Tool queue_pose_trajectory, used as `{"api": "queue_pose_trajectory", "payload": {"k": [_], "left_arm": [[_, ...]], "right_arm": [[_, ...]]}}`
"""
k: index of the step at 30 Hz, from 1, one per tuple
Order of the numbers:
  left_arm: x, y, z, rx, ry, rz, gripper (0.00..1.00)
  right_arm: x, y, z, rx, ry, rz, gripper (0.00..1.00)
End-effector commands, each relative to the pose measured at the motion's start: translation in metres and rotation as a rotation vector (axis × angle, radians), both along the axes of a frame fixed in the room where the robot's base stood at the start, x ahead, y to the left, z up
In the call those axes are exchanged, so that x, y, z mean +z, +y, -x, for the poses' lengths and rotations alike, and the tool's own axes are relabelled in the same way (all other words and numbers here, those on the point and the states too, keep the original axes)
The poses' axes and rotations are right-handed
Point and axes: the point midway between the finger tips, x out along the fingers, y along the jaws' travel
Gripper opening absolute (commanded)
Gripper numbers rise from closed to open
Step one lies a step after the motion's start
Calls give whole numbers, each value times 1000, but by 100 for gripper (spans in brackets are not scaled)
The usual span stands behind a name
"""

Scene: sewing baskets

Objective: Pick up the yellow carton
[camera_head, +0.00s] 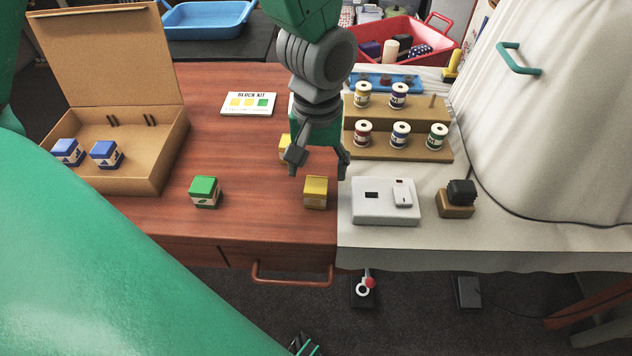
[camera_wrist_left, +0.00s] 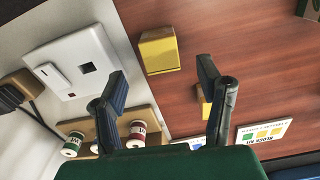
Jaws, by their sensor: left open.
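A yellow carton (camera_head: 315,193) with a pale label band stands on the wooden table near its front edge. It also shows in the left wrist view (camera_wrist_left: 159,51), ahead of the fingertips. A second yellow carton (camera_head: 284,148) stands farther back, partly hidden by my gripper, and shows behind a finger in the wrist view (camera_wrist_left: 206,110). My left gripper (camera_head: 317,173) is open and empty, pointing down above and slightly behind the front carton, apart from it. Its fingers also show in the left wrist view (camera_wrist_left: 162,92).
A green carton (camera_head: 205,192) stands to the left. An open cardboard box (camera_head: 150,178) holds two blue cartons. A block kit card (camera_head: 248,103) lies behind. A white device (camera_head: 385,207), a thread spool rack (camera_head: 405,147) and a black-topped block (camera_head: 458,198) stand at right.

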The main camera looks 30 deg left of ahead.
Motion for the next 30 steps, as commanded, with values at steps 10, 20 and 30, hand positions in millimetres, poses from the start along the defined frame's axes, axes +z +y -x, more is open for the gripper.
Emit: {"api": "queue_pose_trajectory", "payload": {"k": [10,20,30], "left_arm": [[-47,1,3,-3,4,-5,60],[-49,4,2,-3,0,0,32],[-49,3,2,-3,2,-2,7]], "right_arm": [[-19,0,0,0,0,0,40],[-18,0,0,0,0,0,40],[-18,0,0,0,0,0,40]]}}
